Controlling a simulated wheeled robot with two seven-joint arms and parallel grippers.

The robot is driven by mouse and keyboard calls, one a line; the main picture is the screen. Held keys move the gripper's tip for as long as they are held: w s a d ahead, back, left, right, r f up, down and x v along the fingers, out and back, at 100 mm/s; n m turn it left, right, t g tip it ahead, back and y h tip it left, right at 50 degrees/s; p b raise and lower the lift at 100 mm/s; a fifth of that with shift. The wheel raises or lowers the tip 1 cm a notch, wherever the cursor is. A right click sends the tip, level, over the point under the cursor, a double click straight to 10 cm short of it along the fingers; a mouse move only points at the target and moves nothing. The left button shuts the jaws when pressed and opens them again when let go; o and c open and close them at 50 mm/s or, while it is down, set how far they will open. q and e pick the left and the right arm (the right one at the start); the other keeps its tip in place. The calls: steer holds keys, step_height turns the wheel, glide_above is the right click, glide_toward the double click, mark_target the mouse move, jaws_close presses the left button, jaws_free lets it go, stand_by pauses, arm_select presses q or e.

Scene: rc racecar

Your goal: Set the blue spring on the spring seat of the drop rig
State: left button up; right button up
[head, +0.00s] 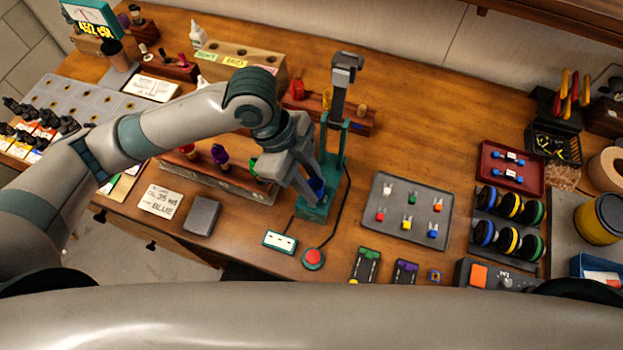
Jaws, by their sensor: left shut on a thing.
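The drop rig (315,210) stands mid-table, with a teal base and upright and a dark grey head (345,68) on top. My left gripper (314,186) is over the base, fingers pointing down, shut on the blue spring (318,187). Only a small patch of blue shows between the fingers and the rig. The spring seat is hidden behind the gripper, so I cannot tell whether the spring touches it. My right gripper is out of view.
A wooden rack (235,183) with red, purple and green pieces stands close left of the rig. A red button (313,258) with a cable and a small display box (279,242) lie in front. A grey tray (392,236) of small coloured parts is at right.

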arm_select(q)
steer(key=shift+f, duration=0.7)
steer(key=o, duration=1.1)
steer(key=shift+r, duration=0.1)
steer(key=b+v, duration=0.4)
steer(key=v, duration=1.3)
steer(key=shift+r, duration=0.15)
